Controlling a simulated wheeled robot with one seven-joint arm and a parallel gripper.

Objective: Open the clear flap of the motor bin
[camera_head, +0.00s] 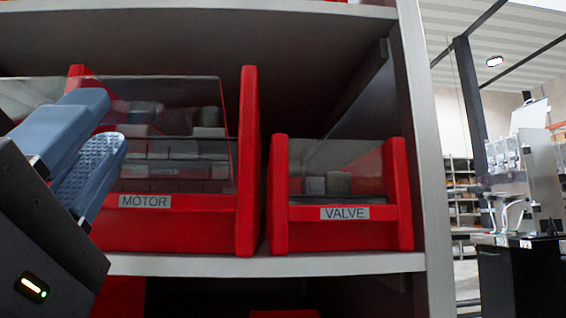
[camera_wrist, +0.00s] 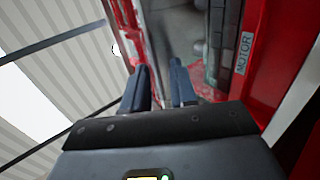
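The red motor bin (camera_head: 185,222) sits on the shelf at left in the head view, with its MOTOR label on the front lip. Its clear flap (camera_head: 185,165) stands across the front above the lip, with grey parts visible through it. My gripper (camera_head: 105,117) is at the left, in front of the bin's left part and hiding some of it. In the wrist view, my gripper (camera_wrist: 160,66) has its two blue-grey fingers apart with a narrow gap, pointing toward the bin (camera_wrist: 265,60). I see nothing held between them. I cannot tell whether a finger touches the flap.
A smaller red valve bin (camera_head: 345,235) with its own clear flap stands to the right on the same shelf. The shelf's upright post (camera_head: 425,150) is right of it. Another shelf board (camera_head: 200,30) is above. More red bins show below. Open room lies beyond the post.

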